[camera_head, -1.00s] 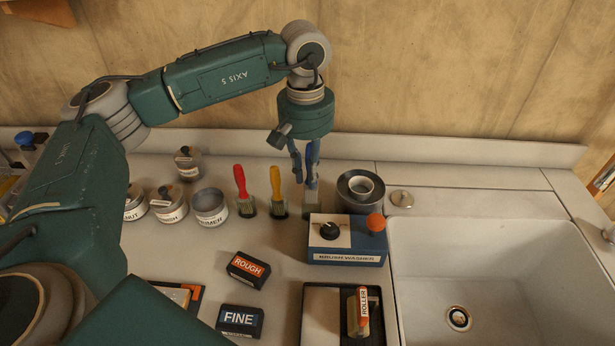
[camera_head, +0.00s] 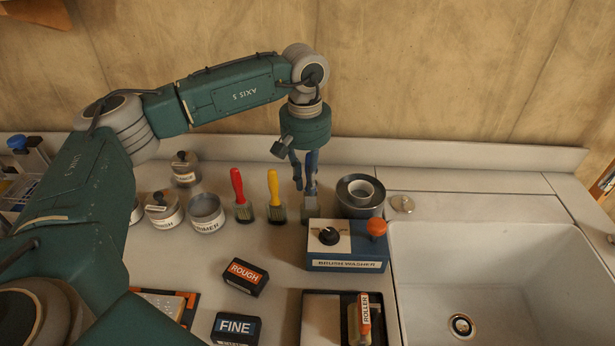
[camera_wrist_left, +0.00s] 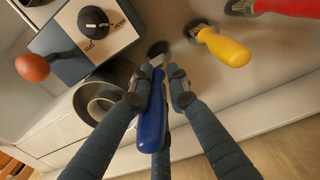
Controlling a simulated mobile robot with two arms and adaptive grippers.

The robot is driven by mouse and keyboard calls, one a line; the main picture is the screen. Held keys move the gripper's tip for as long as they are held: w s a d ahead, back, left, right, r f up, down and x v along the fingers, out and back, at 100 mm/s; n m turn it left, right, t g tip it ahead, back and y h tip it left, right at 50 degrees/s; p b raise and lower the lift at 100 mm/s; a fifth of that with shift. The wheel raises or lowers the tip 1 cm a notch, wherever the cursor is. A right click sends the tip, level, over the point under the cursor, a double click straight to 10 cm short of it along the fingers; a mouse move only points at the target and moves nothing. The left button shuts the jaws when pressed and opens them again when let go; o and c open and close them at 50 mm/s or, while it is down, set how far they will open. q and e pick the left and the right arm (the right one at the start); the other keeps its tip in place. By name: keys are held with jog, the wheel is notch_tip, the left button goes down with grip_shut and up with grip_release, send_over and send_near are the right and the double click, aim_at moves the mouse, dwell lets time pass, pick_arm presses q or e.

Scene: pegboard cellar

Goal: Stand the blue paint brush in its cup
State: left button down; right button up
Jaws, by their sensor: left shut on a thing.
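My left gripper (camera_head: 304,180) points down at the back of the counter, behind the brush washer. It is shut on the blue paint brush, whose blue handle (camera_wrist_left: 152,128) shows between the fingers in the left wrist view. The brush is about upright, bristle end down. In the head view the fingers mostly hide it. Below the fingers is a grey block-like shape (camera_head: 309,207). In the left wrist view a small dark round shape (camera_wrist_left: 158,48) lies at the brush's lower end. I cannot tell whether the bristles are inside a cup. My right gripper is out of view.
A yellow brush (camera_head: 274,190) and a red brush (camera_head: 238,186) stand upright left of the gripper. The brush washer (camera_head: 347,246) is in front; a round metal pot (camera_head: 360,195) is close on the right. Labelled tins (camera_head: 207,213) stand left, the sink (camera_head: 500,270) lies right.

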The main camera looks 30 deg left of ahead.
aim_at(307, 153)
pick_arm(q)
jog(key=shift+f+b, duration=1.25)
jog(key=shift+f, duration=0.8)
jog(key=c, duration=1.6)
grip_release()
jog(key=shift+r, duration=0.25)
notch_tip(307, 153, up, 12)
jog(key=shift+f, duration=0.2)
jog(key=shift+a, duration=0.1)
jog(key=shift+s+f, duration=0.1)
